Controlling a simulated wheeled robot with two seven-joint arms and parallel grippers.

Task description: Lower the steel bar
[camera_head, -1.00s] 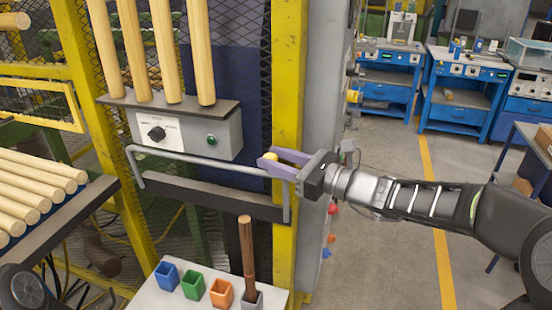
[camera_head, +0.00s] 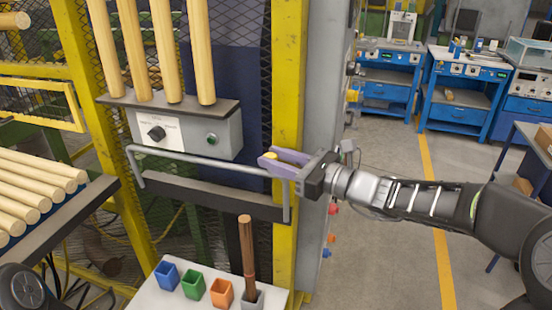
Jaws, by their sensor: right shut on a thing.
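The steel bar (camera_head: 205,161) is a grey bent rail in front of the machine. It runs across below the control box, and its ends bend down beside a dark ledge. My right gripper (camera_head: 272,159) reaches in from the right with its purple fingers at the bar's right end, shut on it. The fingers hide part of that end. A small yellow patch shows between the fingertips. My left gripper is not in view.
The control box (camera_head: 196,134) with a knob and green button sits above the bar, under upright wooden rods (camera_head: 199,50). A yellow post (camera_head: 287,90) stands behind my right gripper. Below are small coloured cups (camera_head: 193,285) on a white table. More rods (camera_head: 35,185) lie at left.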

